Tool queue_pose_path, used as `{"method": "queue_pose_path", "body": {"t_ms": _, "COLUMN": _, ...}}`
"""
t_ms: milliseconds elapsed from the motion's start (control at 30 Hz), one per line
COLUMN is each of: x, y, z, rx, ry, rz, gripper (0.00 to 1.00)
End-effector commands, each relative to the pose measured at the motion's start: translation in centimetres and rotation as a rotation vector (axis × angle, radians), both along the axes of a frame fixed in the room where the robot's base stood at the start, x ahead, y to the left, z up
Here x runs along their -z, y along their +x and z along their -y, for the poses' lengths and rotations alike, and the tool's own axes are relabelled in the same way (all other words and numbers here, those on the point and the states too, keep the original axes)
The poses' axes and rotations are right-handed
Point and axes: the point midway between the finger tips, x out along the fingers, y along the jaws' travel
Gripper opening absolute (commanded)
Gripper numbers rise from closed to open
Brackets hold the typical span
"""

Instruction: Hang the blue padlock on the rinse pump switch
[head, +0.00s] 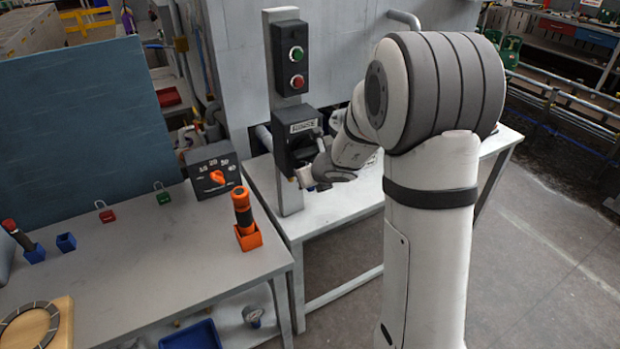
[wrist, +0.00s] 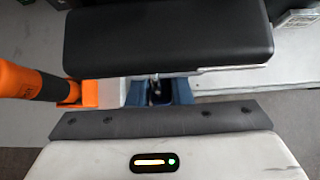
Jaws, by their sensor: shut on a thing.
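The blue padlock shows in the wrist view (wrist: 182,93) as a blue body between the two jaws, partly covered by them. My gripper (wrist: 158,92) is shut on it. In the head view my gripper (head: 312,178) is at the lower right front of a dark switch box (head: 283,152) on a grey post, which I take as the rinse pump switch. The padlock cannot be made out in the head view, and my arm hides part of the box. I cannot tell whether the padlock touches the switch.
Above the switch is a box with green and red buttons (head: 290,86). On the left bench are a red padlock (head: 105,213), a green padlock (head: 162,195), a dial box (head: 205,160) and an orange-and-black tool (head: 241,205) in an orange holder. The bench's middle is clear.

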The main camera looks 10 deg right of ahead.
Motion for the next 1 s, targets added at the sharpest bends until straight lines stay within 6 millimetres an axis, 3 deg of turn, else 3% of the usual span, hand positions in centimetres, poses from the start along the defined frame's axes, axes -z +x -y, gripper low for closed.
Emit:
{"method": "queue_pose_path", "body": {"t_ms": 33, "x": -1.0, "y": 0.7, "z": -0.4, "rx": -0.006, "ry": 0.008, "rz": 0.02, "gripper": 0.0}}
{"method": "queue_pose_path", "body": {"t_ms": 467, "x": -1.1, "y": 0.7, "z": -0.5, "rx": -0.006, "ry": 0.01, "rz": 0.022, "gripper": 0.0}}
{"method": "queue_pose_path", "body": {"t_ms": 1000, "x": 0.5, "y": 0.9, "z": -0.4, "rx": -0.004, "ry": 0.008, "rz": 0.02, "gripper": 0.0}}
